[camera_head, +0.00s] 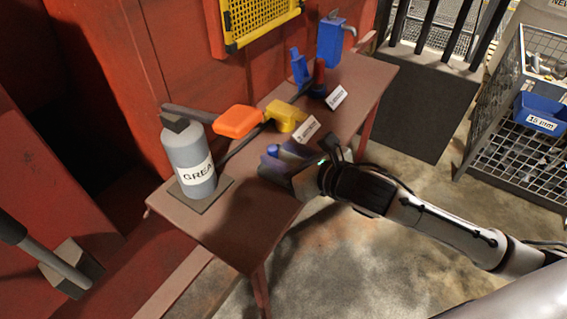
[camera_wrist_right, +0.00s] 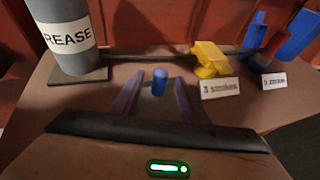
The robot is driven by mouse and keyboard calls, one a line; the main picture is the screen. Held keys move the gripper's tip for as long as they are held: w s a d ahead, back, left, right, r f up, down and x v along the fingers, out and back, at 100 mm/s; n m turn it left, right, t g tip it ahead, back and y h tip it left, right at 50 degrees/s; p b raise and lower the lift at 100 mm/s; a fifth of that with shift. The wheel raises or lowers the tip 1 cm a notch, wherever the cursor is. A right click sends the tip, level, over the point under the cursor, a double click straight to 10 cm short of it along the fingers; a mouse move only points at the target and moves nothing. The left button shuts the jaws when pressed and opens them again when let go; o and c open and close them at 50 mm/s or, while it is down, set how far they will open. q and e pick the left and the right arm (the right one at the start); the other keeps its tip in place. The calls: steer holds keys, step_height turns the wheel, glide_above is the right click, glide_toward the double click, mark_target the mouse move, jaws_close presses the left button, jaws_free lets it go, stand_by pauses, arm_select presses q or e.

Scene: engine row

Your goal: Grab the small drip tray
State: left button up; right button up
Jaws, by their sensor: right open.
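My right gripper (camera_head: 273,159) is low over the front edge of the reddish bench and open. In the right wrist view, its two purplish fingers (camera_wrist_right: 168,77) stand on either side of a small upright blue peg (camera_wrist_right: 158,87), with gaps to it. The peg's blue top (camera_head: 272,150) also shows in the head view. Whether it belongs to a small drip tray I cannot tell; the fingers and hand hide its base. A thin dark square plate (camera_head: 222,187) lies under the grey grease bottle (camera_head: 187,158), left of the gripper. My left gripper is out of view.
Behind the gripper are an orange-headed tool (camera_head: 238,121), a yellow part (camera_head: 286,115) and white label cards (camera_head: 305,129). Blue containers (camera_head: 330,42) stand at the bench's far end. A wire rack (camera_head: 515,140) is at right. The bench's front left corner is bare.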

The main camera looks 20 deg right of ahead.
steer(key=shift+x, duration=1.05)
jaws_close()
